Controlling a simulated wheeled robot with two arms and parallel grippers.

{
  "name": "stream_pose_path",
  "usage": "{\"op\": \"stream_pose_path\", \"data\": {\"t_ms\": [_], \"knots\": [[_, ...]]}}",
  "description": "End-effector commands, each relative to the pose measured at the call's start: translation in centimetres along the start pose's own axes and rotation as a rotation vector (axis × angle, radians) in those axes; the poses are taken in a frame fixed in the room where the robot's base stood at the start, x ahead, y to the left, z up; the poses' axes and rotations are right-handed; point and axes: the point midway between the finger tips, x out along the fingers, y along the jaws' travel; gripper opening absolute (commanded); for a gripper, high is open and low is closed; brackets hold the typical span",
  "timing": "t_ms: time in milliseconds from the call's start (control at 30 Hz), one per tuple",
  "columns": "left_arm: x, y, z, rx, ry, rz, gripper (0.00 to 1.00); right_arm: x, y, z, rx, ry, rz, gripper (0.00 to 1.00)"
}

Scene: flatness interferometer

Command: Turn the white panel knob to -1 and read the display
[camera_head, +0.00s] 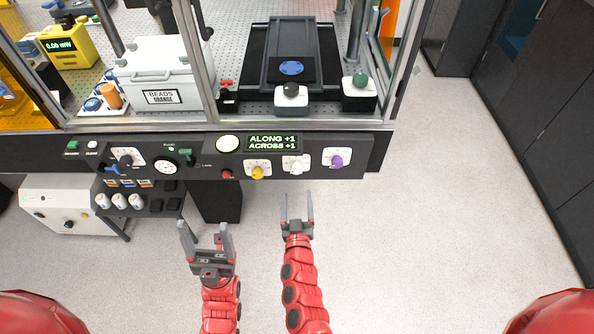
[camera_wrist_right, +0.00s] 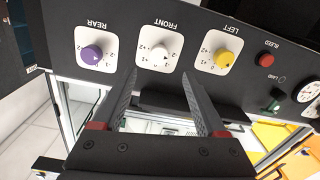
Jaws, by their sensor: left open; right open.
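The white knob (camera_head: 296,164) sits on the front panel between the yellow and purple knobs. In the right wrist view, the white knob (camera_wrist_right: 160,57) appears inverted under the label FRONT. Its exact setting is too small to read surely. The display (camera_head: 272,143) reads ALONG +1, ACROSS +1. My right gripper (camera_head: 297,194) is open and empty in front of the white knob; in the right wrist view, its fingers (camera_wrist_right: 160,82) point toward the knob, apart from it. My left gripper (camera_head: 205,228) is open and empty, lower left of the panel.
The yellow knob (camera_head: 257,172) and purple knob (camera_head: 336,161) flank the white one closely. A red button (camera_head: 227,174) and round green-white lamp (camera_head: 228,144) are further left on the panel. A framed enclosure stands above. The floor (camera_head: 430,220) at right is clear.

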Motion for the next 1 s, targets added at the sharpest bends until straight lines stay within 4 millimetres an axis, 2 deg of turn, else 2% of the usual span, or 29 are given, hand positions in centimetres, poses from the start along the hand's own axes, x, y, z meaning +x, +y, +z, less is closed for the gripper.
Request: {"op": "stream_pose_path", "data": {"t_ms": [33,200,500,733,1000], "knots": [[0.5,0.0,-0.1,0.0,0.0,0.0,0.74,1.1,0.2,-0.4,-0.002,0.002,0.002,0.74],[1.0,-0.1,-0.2,0.0,0.0,0.0,0.74,4.2,0.2,-0.4,-0.003,0.004,0.003,0.74],[1.5,-0.1,-0.3,0.0,0.0,0.0,0.74,8.3,0.1,-0.2,-0.002,0.004,0.002,0.74],[1.6,-0.1,-0.3,0.0,0.0,0.0,0.74,9.5,0.1,-0.1,0.0,0.001,0.002,0.74],[1.6,-0.1,-0.3,0.0,0.0,0.0,0.74,9.7,0.2,-0.1,-0.001,0.002,0.004,0.74]]}}
